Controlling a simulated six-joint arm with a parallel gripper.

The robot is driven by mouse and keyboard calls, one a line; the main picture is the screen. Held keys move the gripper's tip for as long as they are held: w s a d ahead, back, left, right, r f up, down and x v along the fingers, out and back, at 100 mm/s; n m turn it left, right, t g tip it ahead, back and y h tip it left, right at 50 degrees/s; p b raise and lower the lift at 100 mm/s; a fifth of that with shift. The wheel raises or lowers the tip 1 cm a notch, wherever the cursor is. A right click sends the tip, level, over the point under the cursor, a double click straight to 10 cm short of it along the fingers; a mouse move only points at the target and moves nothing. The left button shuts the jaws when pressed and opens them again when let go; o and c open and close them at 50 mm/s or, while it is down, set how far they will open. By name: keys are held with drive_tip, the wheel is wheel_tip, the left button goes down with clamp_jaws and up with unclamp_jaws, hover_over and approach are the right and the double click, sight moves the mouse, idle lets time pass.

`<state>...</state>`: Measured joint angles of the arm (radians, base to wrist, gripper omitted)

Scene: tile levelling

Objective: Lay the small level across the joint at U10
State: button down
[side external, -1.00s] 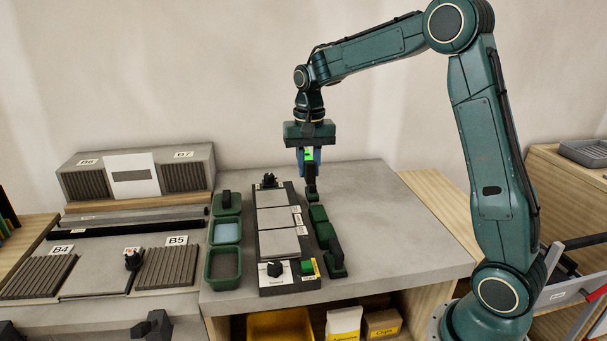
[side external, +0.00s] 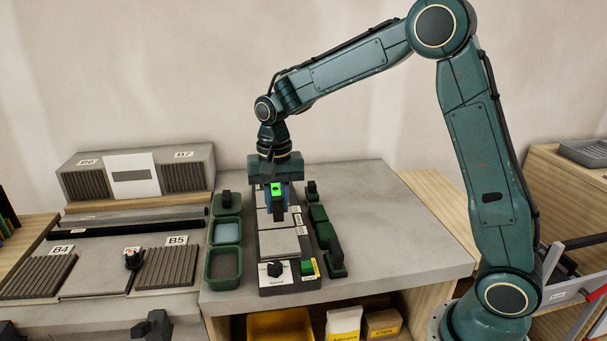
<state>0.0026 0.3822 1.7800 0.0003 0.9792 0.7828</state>
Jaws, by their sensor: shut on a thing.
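My gripper (side external: 277,198) is shut on the small level (side external: 276,189), a small dark piece with a bright green patch on top. It hangs over the upper part of the dark tile fixture (side external: 260,282). The fixture holds a column of grey tiles (side external: 279,243), with thin joints between them and small white labels along the right edge. The labels are too small to read, so I cannot tell which joint is U10. The gripper hides the upper tiles. I cannot tell whether the level touches the tiles.
Green trays (side external: 223,264) stand left of the fixture. A green holder with dark tools (side external: 328,241) stands close on its right. A black knob (side external: 275,268) and a green button (side external: 307,266) sit at the fixture's front. The worktop (side external: 400,240) is clear further right.

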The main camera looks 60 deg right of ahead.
sight(279, 242)
drive_tip(key=shift+f, duration=3.65)
drive_tip(key=shift+f, duration=0.2)
drive_tip(key=c, duration=1.2)
unclamp_jaws()
drive_tip(key=shift+r, duration=0.15)
wheel_tip(279, 242, up, 14)
drive_tip(key=shift+f, duration=0.25)
drive_tip(key=shift+s+r, duration=0.1)
drive_tip(key=shift+r, duration=0.05)
